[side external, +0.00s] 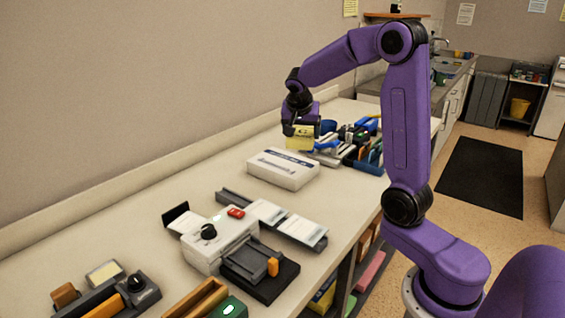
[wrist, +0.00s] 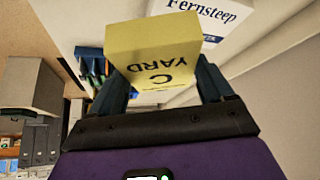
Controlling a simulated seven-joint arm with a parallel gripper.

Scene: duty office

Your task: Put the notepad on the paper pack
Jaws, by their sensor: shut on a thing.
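The notepad is a yellow block; in the side external view the notepad (side external: 300,138) hangs below my gripper (side external: 301,128). In the wrist view the notepad (wrist: 155,52) sits between the two fingers of my gripper (wrist: 160,75), with dark lettering on its face. My gripper is shut on it. The paper pack (side external: 283,168) is a white box with a dark printed band, lying flat on the counter. The notepad is above the counter, near the pack's far edge, apart from the pack. Part of the pack (wrist: 205,18) also shows at the top of the wrist view.
An organiser with blue, green and other items (side external: 358,145) stands right of the pack. A white device with a black knob (side external: 215,240) and a card tray (side external: 275,215) lie nearer the camera. The counter left of the pack (side external: 190,172) is clear.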

